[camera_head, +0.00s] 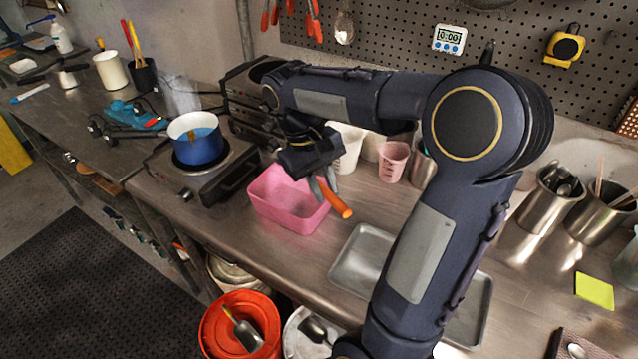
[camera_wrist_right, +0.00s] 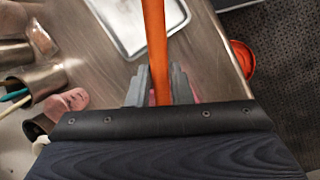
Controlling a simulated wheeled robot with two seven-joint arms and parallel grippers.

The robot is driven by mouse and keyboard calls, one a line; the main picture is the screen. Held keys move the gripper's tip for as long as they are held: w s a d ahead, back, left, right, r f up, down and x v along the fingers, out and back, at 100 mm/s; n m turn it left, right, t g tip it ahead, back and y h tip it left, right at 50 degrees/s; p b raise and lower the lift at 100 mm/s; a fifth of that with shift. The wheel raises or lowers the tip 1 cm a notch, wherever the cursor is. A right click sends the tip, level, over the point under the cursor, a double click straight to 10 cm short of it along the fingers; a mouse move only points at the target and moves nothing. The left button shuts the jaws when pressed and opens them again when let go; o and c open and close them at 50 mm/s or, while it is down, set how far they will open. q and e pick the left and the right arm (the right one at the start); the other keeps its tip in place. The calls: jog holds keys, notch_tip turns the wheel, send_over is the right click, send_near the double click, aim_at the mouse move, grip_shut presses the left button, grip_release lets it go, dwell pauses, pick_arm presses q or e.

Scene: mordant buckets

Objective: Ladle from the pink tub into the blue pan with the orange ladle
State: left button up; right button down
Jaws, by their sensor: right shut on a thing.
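The pink tub (camera_head: 283,205) stands on the steel counter in the middle of the head view. My right gripper (camera_head: 328,188) is over the tub's right side, shut on the orange ladle (camera_head: 336,202). The ladle's orange handle sticks out past the fingers to the lower right. It also runs up between the fingers in the right wrist view (camera_wrist_right: 155,45). I cannot make out the ladle's bowl. The blue pan (camera_head: 200,146) sits on a hot plate left of the tub, with a white inside and blue contents. My left gripper is not seen.
A grey metal tray (camera_head: 362,250) lies right of the tub. A pink measuring cup (camera_head: 393,161) and a white container (camera_head: 349,142) stand behind. The hot plate (camera_head: 208,184) lies between tub and the blue toy-like tool (camera_head: 135,115). An orange bucket (camera_head: 215,325) stands below the counter edge.

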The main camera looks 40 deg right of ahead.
notch_tip(320, 180, down, 2)
jog(key=shift+w+f+b, duration=0.1)
jog(key=shift+f+b, duration=0.05)
jog(key=shift+b, duration=0.7)
notch_tip(320, 180, down, 8)
jog(key=b, duration=0.5)
jog(key=shift+r+b, duration=0.2)
jog(key=shift+b, duration=0.15)
jog(key=shift+r, duration=0.1)
notch_tip(320, 180, up, 6)
jog(key=p, duration=0.5)
dwell(0.5)
jog(key=shift+r+t, duration=0.8)
jog(key=shift+r, duration=0.1)
